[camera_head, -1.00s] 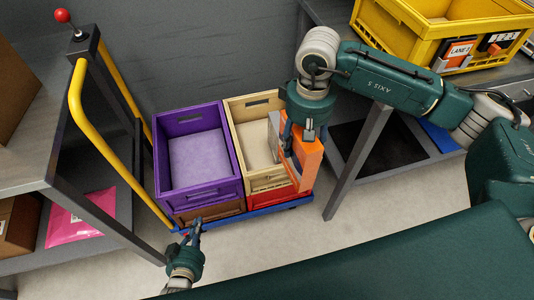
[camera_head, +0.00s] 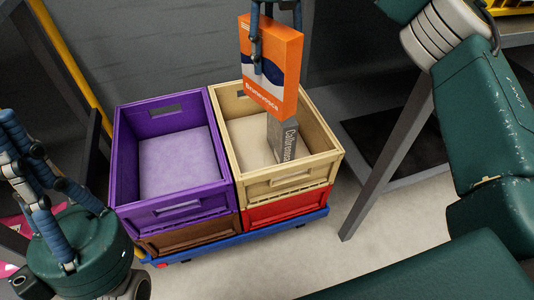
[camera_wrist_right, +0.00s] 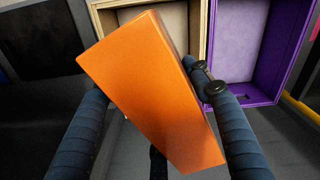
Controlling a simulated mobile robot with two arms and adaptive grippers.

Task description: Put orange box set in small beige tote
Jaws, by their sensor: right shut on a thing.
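The orange box set (camera_head: 272,75) is an orange carton with a dark blue and white band. My right gripper (camera_head: 268,48) is shut on it and holds it upright above the back part of the small beige tote (camera_head: 288,182). In the right wrist view the orange box set (camera_wrist_right: 155,90) sits tilted between the fingers of my right gripper (camera_wrist_right: 145,95), with the tote behind it. The beige tote is open at the top and stands on a red crate. My left gripper (camera_head: 30,175) is at the left edge, partly cut off; its opening is unclear.
A grey box (camera_head: 284,139) with lettering stands inside the beige tote, below the orange box set. A purple tote (camera_head: 180,211) stands close beside it on a brown crate (camera_head: 190,236). A blue dolly (camera_head: 240,233) carries the stacks. A grey table leg (camera_head: 390,150) stands to the right.

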